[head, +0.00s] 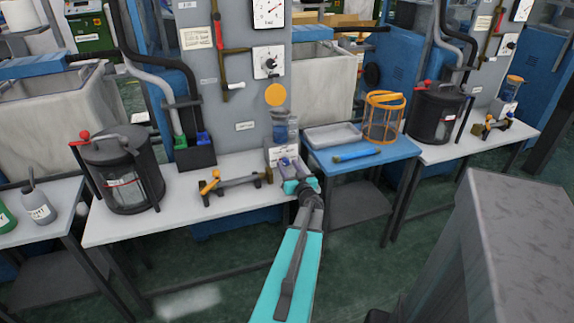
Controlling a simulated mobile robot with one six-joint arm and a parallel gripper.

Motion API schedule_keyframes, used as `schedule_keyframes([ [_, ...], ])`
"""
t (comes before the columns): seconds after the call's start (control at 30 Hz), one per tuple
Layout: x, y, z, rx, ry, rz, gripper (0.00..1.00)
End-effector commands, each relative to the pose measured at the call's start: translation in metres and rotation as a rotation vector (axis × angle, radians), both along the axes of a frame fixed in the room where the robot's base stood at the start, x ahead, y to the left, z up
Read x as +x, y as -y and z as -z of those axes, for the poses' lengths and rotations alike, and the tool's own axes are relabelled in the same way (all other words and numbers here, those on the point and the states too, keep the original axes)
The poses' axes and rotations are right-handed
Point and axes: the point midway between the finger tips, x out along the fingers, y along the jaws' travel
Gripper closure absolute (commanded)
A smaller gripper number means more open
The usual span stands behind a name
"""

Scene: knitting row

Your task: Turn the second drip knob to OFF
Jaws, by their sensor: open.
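A drip unit with a blue-grey reservoir (279,126) and a pale base (279,155) stands against the grey panel, at the right end of the near white bench. A small blue part at the front of the base may be its knob, but my gripper partly hides it and its setting cannot be read. My gripper (291,171) is open, right in front of the base; I cannot tell whether it touches. A similar unit with an orange top (514,82) stands on the far right bench, its knob too small to read.
The white bench (130,222) also carries a black lidded pot (122,178) and a yellow-handled valve pipe (232,184). A blue table (345,168) to the right holds a tray (332,135), an orange basket (384,118) and a blue tool (356,155). A dial plate (268,62) hangs above.

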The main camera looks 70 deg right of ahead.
Motion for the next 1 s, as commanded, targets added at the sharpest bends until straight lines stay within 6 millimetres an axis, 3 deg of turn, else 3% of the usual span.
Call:
schedule_keyframes([
  [0.2, 0.0089, 0.0107, -0.0004, -0.001, 0.001, 0.000, 0.57],
  [0.57, 0.0106, 0.0119, -0.0005, -0.001, 0.001, 0.000, 0.57],
  [0.67, 0.0104, 0.0119, -0.0005, -0.001, 0.001, 0.000, 0.69],
  [0.83, 0.0106, 0.0117, -0.0004, -0.001, 0.001, -0.001, 0.97],
  [1.0, 0.0108, 0.0114, -0.0003, -0.006, -0.007, -0.001, 0.98],
])
